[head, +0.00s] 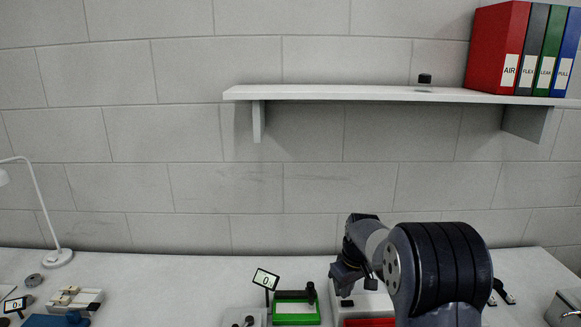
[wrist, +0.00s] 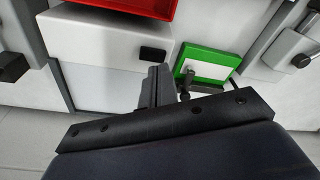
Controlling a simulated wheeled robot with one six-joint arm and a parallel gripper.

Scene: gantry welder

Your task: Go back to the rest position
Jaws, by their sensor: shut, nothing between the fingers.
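My gripper (head: 346,284) is in the head view at the lower right, in front of the bench and pointing down. In the wrist view my gripper (wrist: 156,84) shows as grey fingers close together with nothing between them.
A white bench (head: 160,275) runs along the block wall. A lamp (head: 45,215) stands at its left, and a small display (head: 266,279) near the green tray. A red tray (head: 370,322) is by my arm. A shelf (head: 340,94) with binders (head: 497,50) hangs above.

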